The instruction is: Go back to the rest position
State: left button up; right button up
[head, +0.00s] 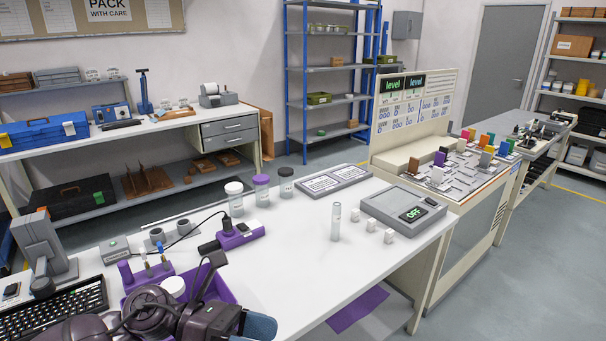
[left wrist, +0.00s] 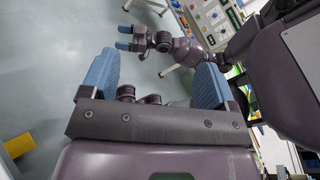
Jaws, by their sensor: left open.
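In the left wrist view my left gripper (left wrist: 155,78) has its two blue fingers wide apart, with nothing between them. In the head view a dark arm of mine reaches over the front left of the white table (head: 290,265), and one blue finger (head: 259,327) shows at the bottom edge. My right gripper (left wrist: 127,37) shows small near the top of the left wrist view, over grey floor. Its two blue fingertips look apart and I see nothing between them. My right arm is not in the head view.
A keyboard (head: 75,305) and a purple tray (head: 217,283) lie close to my arm. Jars (head: 262,190), a clear vial (head: 336,222), white cubes (head: 371,225) and a grey device marked OFF (head: 404,210) stand on the table. Grey floor (head: 540,270) is open at the right.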

pick_arm(q)
jog(key=w+a+f+n+t+y, duration=0.4)
jog(key=n+t, duration=0.6)
jog(key=n, duration=0.5)
jog(key=w+a+f+n+t+y, duration=0.15)
jog(key=a+f+n+t, duration=0.35)
jog(key=n+t, duration=0.8)
jog(key=s+a+f+n+g+y, duration=0.4)
jog(key=s+a+f+n+y, duration=0.1)
jog(key=f+n, duration=0.4)
jog(key=s+a+f+n+g+y, duration=0.4)
jog(key=s+a+f+n+y, duration=0.2)
jog(key=n, duration=0.5)
notch_tip(320, 180, down, 4)
jog(key=shift+s+a+r+g, duration=0.25)
jog(key=shift+s+a, duration=0.25)
jog(key=shift+s, duration=0.55)
